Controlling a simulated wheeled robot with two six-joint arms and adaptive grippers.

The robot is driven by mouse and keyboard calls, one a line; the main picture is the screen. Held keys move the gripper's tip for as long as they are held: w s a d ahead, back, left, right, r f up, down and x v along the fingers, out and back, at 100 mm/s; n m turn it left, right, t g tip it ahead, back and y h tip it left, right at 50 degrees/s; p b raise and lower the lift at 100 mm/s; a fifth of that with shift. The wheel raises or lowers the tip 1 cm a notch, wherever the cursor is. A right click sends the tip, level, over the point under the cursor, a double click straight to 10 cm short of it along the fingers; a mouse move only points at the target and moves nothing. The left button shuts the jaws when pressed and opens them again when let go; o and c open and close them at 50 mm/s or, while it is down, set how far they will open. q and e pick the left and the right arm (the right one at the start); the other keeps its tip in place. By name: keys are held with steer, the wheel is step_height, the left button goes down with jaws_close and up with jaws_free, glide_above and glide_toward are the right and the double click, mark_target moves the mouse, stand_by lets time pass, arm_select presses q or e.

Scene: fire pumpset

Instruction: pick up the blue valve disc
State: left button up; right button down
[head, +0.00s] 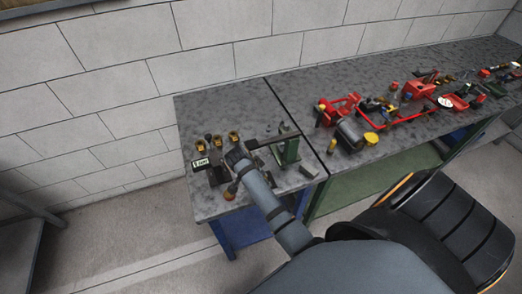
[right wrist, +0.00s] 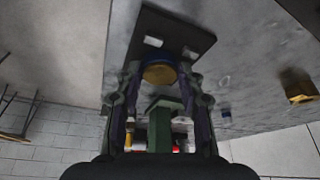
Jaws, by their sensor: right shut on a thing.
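The blue valve disc (right wrist: 157,57), with a brass-coloured face, sits between the fingertips of my right gripper (right wrist: 163,82) in the right wrist view. The fingers are shut on it from both sides. A dark plate with two light patches lies right behind the disc; I cannot tell whether they touch. In the head view my right arm reaches over the left workbench (head: 195,113), with the right gripper (head: 217,174) low over its front part. The disc cannot be made out there. My left gripper is not in view.
Several brass fittings (head: 217,140) and a small label sign (head: 200,163) stand beside the gripper. A green stand (head: 288,150) and a grey block (head: 309,169) are to the right. Red trays (head: 405,118) and tools crowd the right bench. The left bench's back is clear.

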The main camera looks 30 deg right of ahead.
step_height(320, 180, up, 3)
steer(key=shift+f, duration=0.1)
steer(key=s+d+r+p, duration=0.1)
steer(key=s+d+r, duration=0.7)
steer(key=s+r, duration=0.2)
steer(key=shift+s+d, duration=0.15)
steer(key=shift+s, duration=0.45)
steer(key=shift+d, duration=0.1)
